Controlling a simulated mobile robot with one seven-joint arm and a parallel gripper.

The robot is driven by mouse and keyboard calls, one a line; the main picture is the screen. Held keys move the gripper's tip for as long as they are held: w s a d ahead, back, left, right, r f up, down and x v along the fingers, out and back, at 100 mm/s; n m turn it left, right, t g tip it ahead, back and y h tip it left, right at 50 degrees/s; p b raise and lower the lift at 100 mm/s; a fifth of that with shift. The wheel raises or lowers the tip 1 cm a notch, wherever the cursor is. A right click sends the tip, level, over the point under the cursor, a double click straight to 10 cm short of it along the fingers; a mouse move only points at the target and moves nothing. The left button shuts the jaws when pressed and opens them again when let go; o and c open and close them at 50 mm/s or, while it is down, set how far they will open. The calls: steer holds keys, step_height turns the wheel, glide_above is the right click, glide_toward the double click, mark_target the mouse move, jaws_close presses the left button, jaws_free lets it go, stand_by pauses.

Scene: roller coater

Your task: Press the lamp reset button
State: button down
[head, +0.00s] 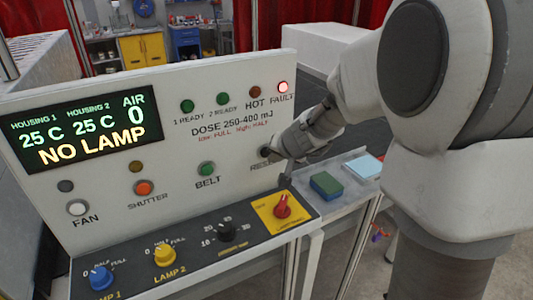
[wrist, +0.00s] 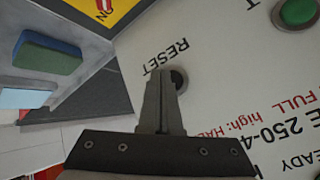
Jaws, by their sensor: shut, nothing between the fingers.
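The lamp reset button (head: 265,152) is a small dark round button at the lower right of the white panel, above the partly covered RESET label. In the wrist view the button (wrist: 181,79) shows beside my fingertips, partly hidden behind them. My gripper (head: 275,149) is shut and empty, its tips at the button. In the wrist view the closed fingers (wrist: 162,72) point at the panel next to the word RESET. I cannot tell whether the tips touch the button. The red FAULT light (head: 283,87) is lit, and the display (head: 80,130) reads NO LAMP.
The green BELT button (head: 207,168) is left of the reset button. A red knob (head: 282,206) on a yellow plate sits on the sloped console below. A green and blue block (head: 326,185) and a light blue pad (head: 363,167) lie on the side shelf.

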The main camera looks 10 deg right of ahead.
steer(key=shift+w+a, duration=0.15)
steer(key=shift+w, duration=0.25)
steer(key=shift+w+a, duration=0.15)
steer(key=shift+w, duration=0.25)
stand_by(0.8)
stand_by(0.3)
steer(key=shift+s+d+b, duration=0.3)
steer(key=shift+s+b, duration=0.1)
steer(key=shift+s, duration=0.4)
steer(key=s, duration=0.1)
steer(key=s+d+b, duration=0.1)
steer(key=s, duration=0.1)
steer(key=s+b, duration=0.1)
steer(key=shift+s+d, duration=0.25)
steer(key=shift+s, duration=0.1)
steer(key=shift+r, duration=0.1)
